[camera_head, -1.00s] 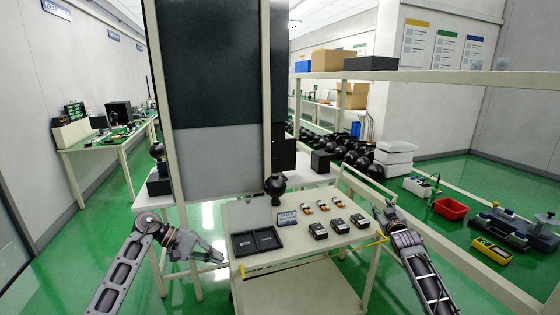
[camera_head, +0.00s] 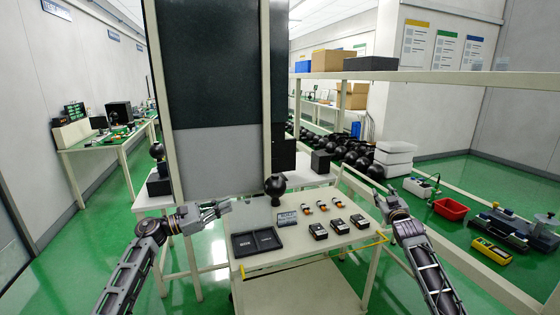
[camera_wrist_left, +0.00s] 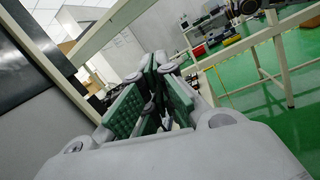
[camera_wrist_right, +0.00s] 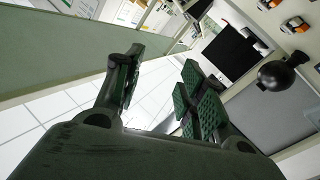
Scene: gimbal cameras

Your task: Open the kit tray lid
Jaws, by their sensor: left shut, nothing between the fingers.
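The kit tray (camera_head: 257,242) is a flat black tray with two side-by-side sections. It lies at the left front of the cream table, and I cannot tell its lid apart from its body in the head view. My left gripper (camera_head: 226,206) is shut and empty, above and to the left of the tray in the picture, apart from it. Its green-padded fingers show in the left wrist view (camera_wrist_left: 148,103). My right gripper (camera_head: 378,193) is at the table's right side, away from the tray. In the right wrist view its fingers (camera_wrist_right: 160,88) are spread with nothing between them.
Several black boxed units (camera_head: 338,226) and small orange-and-white parts (camera_head: 308,209) stand on the table right of the tray.

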